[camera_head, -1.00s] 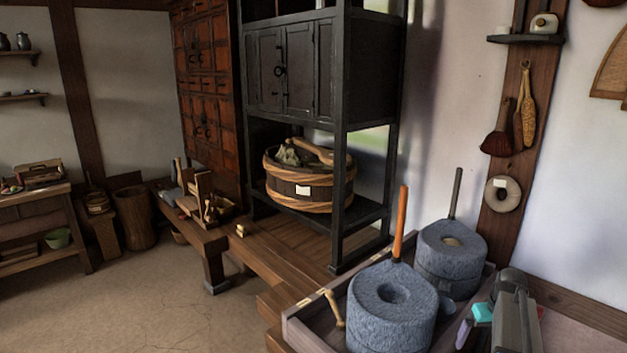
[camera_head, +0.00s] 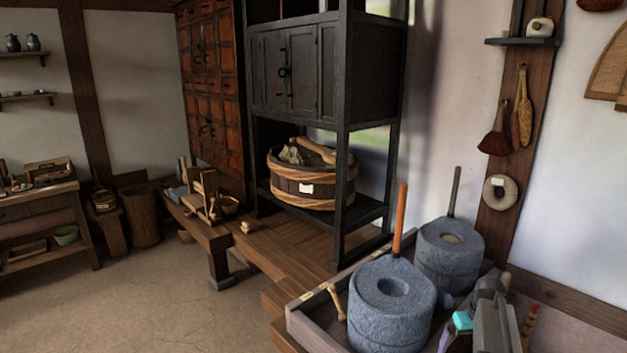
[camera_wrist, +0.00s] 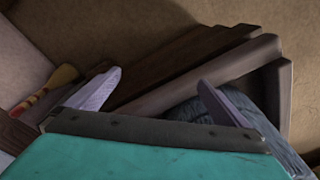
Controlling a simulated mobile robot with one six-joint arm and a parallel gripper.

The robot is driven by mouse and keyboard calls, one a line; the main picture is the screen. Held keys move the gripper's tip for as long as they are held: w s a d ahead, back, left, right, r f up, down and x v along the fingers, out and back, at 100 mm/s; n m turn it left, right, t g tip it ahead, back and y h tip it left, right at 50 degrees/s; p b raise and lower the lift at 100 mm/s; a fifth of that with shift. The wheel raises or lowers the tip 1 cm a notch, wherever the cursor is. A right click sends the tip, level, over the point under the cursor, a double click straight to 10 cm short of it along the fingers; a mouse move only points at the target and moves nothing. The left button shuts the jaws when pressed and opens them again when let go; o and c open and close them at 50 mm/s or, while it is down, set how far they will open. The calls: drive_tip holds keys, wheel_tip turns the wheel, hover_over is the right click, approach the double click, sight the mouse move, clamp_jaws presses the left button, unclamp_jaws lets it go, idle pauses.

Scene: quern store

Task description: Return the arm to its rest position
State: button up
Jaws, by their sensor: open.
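My arm shows at the lower right of the head view, beside the stone querns, with a teal part of it at its left. In the wrist view my gripper (camera_wrist: 160,92) has its two pale fingers spread wide apart with nothing between them. Below the fingers a teal part and a dark bar fill the bottom of that view. The front quern (camera_head: 392,310), grey stone with an orange handle, stands in the wooden tray (camera_head: 318,325) left of my arm. Part of a grey stone (camera_wrist: 188,112) shows behind the right finger. The fingertips are hard to make out in the head view.
A second quern (camera_head: 450,255) with a dark handle stands behind the first. A black shelf rack (camera_head: 343,190) holds a round wooden tub (camera_head: 312,188). A wooden bench (camera_head: 205,228) stands to its left. The floor (camera_head: 150,310) at left is clear.

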drive_tip(key=s+a+f+n+g+p, duration=0.1)
drive_tip(key=s+a+f+g+p, duration=0.1)
drive_tip(key=s+a+f, duration=0.65)
drive_tip(key=s+a+f+n+g+p, duration=0.1)
drive_tip(key=s+a+f+g+p, duration=0.1)
drive_tip(key=s+a+f, duration=0.65)
drive_tip(key=s+a+f+g, duration=0.1)
drive_tip(key=s+a+f, duration=0.1)
drive_tip(key=s+a, duration=0.2)
drive_tip(key=s+a+f+m+p, duration=0.1)
drive_tip(key=s+a, duration=0.3)
drive_tip(key=s, duration=0.6)
drive_tip(key=s+a+f+m+g+p, duration=0.1)
drive_tip(key=s+a+f, duration=0.2)
drive_tip(key=s, duration=0.5)
drive_tip(key=shift+a+f+g, duration=0.3)
drive_tip(key=shift+a+f, duration=0.1)
